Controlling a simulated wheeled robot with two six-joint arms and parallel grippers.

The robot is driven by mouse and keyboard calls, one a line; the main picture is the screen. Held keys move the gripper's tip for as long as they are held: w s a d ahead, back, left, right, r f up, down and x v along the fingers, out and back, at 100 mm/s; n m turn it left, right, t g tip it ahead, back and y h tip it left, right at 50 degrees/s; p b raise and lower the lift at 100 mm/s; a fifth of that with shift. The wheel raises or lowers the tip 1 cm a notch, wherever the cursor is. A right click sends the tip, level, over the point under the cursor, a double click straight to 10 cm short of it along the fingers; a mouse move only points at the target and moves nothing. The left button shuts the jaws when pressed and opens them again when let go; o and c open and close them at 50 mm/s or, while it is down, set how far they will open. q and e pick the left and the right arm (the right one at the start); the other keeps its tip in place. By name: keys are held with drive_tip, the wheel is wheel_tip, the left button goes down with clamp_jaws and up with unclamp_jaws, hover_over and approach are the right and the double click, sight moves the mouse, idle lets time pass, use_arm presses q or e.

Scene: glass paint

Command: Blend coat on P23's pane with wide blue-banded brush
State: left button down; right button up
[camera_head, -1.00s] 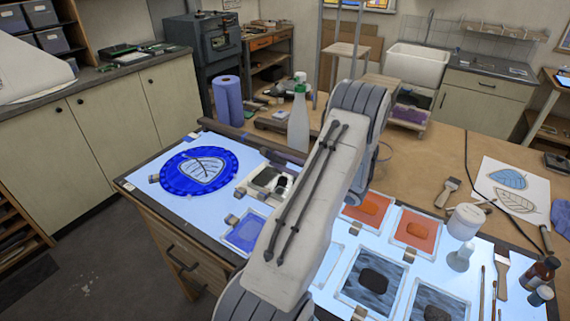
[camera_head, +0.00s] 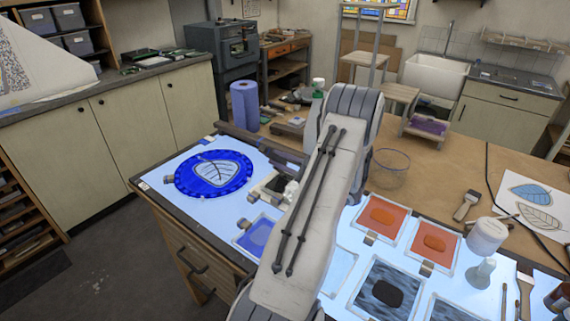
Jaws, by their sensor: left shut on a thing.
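My left arm crosses the middle of the view. Only a small dark-and-white part of my left gripper (camera_head: 291,190) seems to show at the arm's left edge. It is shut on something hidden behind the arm. Framed panes lie on the lit table: a blue pane (camera_head: 258,236), two orange panes (camera_head: 381,216) (camera_head: 434,243) and a grey pane (camera_head: 387,287) with a dark patch. I cannot read any label, so I cannot tell which is P23. No blue-banded brush is clearly visible. My right gripper is not in view.
A blue roll (camera_head: 244,106), a clear bowl (camera_head: 390,166), a white jar (camera_head: 486,234) and a flat brush (camera_head: 467,204) stand or lie around. Brown worktop behind the panes is mostly free.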

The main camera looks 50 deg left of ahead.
use_arm(q)
drive_tip(key=shift+a, duration=0.2)
drive_tip(key=shift+r+p, duration=1.4)
drive_tip(key=shift+r, duration=1.15)
